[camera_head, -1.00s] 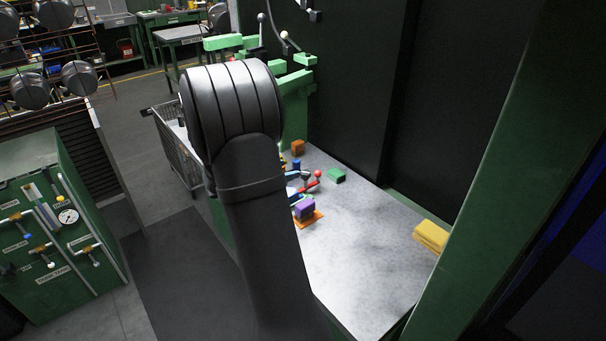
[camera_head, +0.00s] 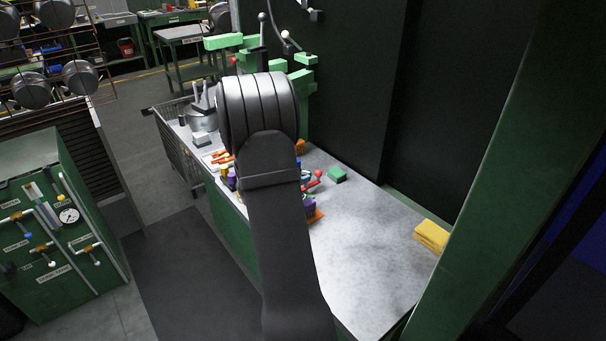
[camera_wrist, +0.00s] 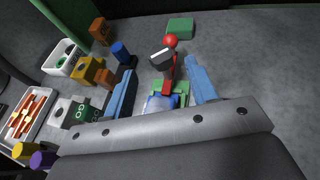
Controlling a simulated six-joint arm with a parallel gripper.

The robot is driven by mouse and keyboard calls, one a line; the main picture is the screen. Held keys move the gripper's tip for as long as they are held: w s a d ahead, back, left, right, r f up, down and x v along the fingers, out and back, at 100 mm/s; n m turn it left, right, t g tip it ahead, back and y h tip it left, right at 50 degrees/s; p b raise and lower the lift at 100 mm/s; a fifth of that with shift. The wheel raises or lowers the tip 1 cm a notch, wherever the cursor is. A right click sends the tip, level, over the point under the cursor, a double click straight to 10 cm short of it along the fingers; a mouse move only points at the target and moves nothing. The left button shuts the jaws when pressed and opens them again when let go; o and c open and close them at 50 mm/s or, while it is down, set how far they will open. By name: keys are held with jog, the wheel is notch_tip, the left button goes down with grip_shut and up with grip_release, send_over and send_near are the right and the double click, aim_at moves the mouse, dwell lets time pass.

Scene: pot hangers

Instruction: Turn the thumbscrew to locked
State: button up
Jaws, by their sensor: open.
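My gripper (camera_wrist: 160,65) shows in the wrist view with its two blue fingers apart, and nothing is clamped between them. Between and beyond the fingers is a small fixture with a red lever (camera_wrist: 168,78) ending in a red ball (camera_wrist: 170,40). A grey and black piece (camera_wrist: 161,58) sits beside the lever, over a green base (camera_wrist: 182,88) and a pale blue part (camera_wrist: 159,103). I cannot tell which part is the thumbscrew or how it is turned. In the head view the red ball (camera_head: 318,173) shows right of my arm, which hides my gripper.
A green block (camera_head: 337,174) lies beyond the fixture. Yellow blocks (camera_head: 431,236) lie at the bench's right. In the wrist view, a blue cylinder (camera_wrist: 122,52), yellow block (camera_wrist: 88,70) and white tray (camera_wrist: 28,112) are left of the fingers. The bench front (camera_head: 365,260) is clear.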

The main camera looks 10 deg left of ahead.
jog(key=shift+x, duration=2.25)
jog(key=shift+c, duration=0.2)
jog(key=c, duration=0.9)
